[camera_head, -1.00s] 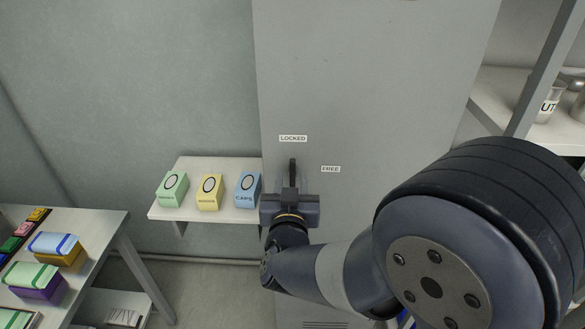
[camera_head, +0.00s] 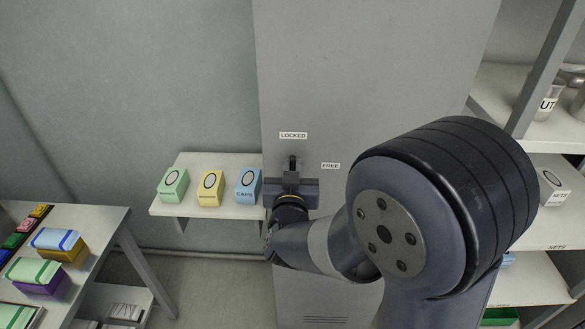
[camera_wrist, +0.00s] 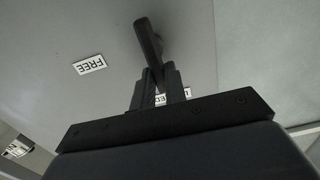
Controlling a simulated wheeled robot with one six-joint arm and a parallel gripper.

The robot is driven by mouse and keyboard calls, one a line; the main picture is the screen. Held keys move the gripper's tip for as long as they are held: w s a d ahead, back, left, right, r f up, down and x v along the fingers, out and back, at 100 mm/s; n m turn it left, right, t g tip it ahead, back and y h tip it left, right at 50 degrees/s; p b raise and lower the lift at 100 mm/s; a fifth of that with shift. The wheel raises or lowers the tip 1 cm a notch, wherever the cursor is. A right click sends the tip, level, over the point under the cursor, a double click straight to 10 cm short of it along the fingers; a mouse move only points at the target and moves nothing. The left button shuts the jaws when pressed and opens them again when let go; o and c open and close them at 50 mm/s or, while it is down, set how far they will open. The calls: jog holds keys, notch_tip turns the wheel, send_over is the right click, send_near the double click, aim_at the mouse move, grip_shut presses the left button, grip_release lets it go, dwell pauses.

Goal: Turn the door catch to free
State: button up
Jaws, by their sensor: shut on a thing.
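The door catch (camera_head: 292,161) is a dark bar on the grey cabinet door (camera_head: 380,80). It points up, below the LOCKED label (camera_head: 293,135); the FREE label (camera_head: 330,166) is to its right. My gripper (camera_head: 292,173) is at the catch and hides part of it. In the wrist view, the catch (camera_wrist: 147,40) runs down between the fingers of my gripper (camera_wrist: 158,84), which are shut on it. The FREE label (camera_wrist: 90,65) shows upside down there, and the LOCKED label is partly hidden behind the fingers.
A small shelf (camera_head: 205,209) left of the door holds green, yellow and blue boxes. A table (camera_head: 105,222) with stacked boxes stands at lower left. Open shelving (camera_head: 530,285) stands at the right. My arm covers the lower right of the door.

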grip_shut()
jog(key=shift+f+b, duration=0.15)
jog(key=shift+b, duration=0.4)
jog(key=m+b, duration=0.5)
jog(key=d+f+m+b, duration=0.1)
jog(key=m+b, duration=0.3)
jog(key=b, duration=0.2)
jog(key=d+f+m+b, duration=0.1)
jog(key=m+b, duration=0.4)
jog(key=shift+d+m+b, duration=0.25)
jog(key=shift+m+b, duration=0.05)
jog(key=shift+b, duration=0.1)
jog(key=shift+f+m+b, duration=0.2)
jog(key=shift+m+b, duration=1.05)
jog(key=shift+m, duration=0.35)
